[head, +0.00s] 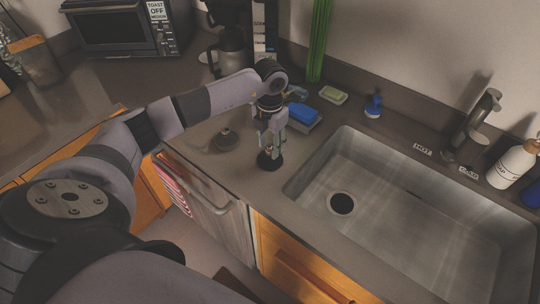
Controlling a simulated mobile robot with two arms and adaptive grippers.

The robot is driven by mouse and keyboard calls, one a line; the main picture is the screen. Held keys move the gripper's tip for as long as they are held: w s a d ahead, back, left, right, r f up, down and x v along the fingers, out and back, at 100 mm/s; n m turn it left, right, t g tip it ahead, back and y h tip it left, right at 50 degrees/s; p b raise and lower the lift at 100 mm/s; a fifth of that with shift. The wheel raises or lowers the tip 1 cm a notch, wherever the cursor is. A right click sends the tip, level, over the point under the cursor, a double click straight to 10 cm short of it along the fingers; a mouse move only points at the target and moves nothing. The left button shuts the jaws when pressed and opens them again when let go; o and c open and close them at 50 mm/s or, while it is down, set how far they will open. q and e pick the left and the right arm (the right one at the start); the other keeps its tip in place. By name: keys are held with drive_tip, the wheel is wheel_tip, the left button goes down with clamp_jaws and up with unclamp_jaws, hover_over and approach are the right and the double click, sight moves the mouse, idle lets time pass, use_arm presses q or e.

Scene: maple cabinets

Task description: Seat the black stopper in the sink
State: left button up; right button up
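The black stopper (269,162) is a round dark disc on the counter, left of the sink's near left corner. My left gripper (271,151) points down directly over it, with its fingertips at the stopper's top. The fingers hide the stopper's upper part, and I cannot tell whether they are closed on it. The steel sink (425,229) is to the right, with a dark round open drain (342,203) in its floor. My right gripper is not in view.
A grey round lid-like object (226,139) lies left of the gripper. Behind are a blue sponge (304,114), a green soap bar on a dish (333,95) and a small blue bottle (373,107). A faucet (470,130) and white soap bottle (512,164) stand behind the sink.

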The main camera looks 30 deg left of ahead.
sight(270, 149)
use_arm(q)
drive_tip(key=shift+f, duration=0.5)
clamp_jaws()
idle(0.7)
drive_tip(key=shift+r, duration=0.1)
wheel_tip(270, 149, up, 7)
drive_tip(key=p, duration=0.4)
drive_tip(key=shift+r, duration=0.1)
